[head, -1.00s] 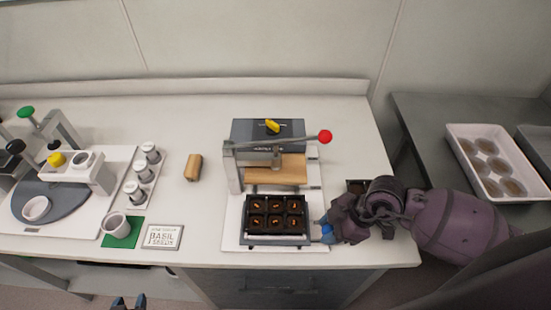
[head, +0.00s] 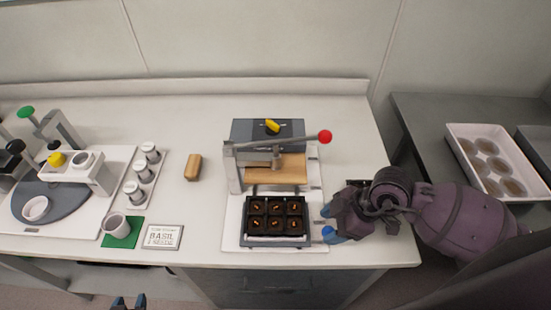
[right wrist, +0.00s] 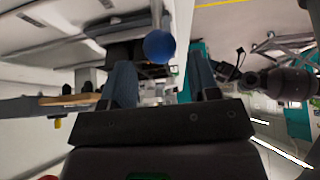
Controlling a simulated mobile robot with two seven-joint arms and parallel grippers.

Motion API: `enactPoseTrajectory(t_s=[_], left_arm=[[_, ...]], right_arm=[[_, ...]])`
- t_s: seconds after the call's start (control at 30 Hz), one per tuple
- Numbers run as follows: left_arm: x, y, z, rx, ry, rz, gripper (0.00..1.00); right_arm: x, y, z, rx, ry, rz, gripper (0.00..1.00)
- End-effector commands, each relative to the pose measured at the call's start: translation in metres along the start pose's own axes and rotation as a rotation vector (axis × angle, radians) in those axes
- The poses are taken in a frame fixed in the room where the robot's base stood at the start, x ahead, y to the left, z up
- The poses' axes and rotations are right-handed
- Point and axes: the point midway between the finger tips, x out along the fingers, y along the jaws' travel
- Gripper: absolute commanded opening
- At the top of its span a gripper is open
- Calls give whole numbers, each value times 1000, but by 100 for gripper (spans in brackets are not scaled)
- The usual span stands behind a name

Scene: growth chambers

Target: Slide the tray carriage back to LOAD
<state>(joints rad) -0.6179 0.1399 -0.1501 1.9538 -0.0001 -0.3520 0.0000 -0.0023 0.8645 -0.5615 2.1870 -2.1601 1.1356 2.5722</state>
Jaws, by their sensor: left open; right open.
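The black tray (head: 249,222) with several soil-filled cells sits on its carriage (head: 276,243) at the front of the press's white base. The wooden board and press head are behind it. My right gripper (head: 328,223) is open just right of the carriage, its blue fingertips apart near the carriage's right side. In the right wrist view a round blue knob (right wrist: 159,46) shows between and beyond the open fingers (right wrist: 163,80); nothing is gripped. In the head view this knob cannot be told from the blue fingertips. My left gripper (head: 128,302) is open and empty at the bottom edge, before the bench.
The press (head: 268,135) has a lever with a red knob (head: 325,137). Left are a wooden block (head: 194,167), a BASIL card (head: 162,237), a cup (head: 115,224) on a green mat and several capped vials (head: 142,172). A white tray (head: 455,135) stands on the right table.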

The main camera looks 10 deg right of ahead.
Motion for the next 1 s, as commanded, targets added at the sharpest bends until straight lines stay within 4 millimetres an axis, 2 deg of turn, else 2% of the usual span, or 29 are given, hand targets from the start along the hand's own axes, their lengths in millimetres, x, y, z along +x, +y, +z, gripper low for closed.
enactPoseTrajectory(t_s=[0.6, 1.0], left_arm=[[0, 0, 0, 0, 0, 0, 43], [0, 0, 0, 0, 0, 0, 43]], right_arm=[[-41, 0, -25, -1, 0, 0, 55], [-45, 0, -27, 1, 0, 0, 55]])
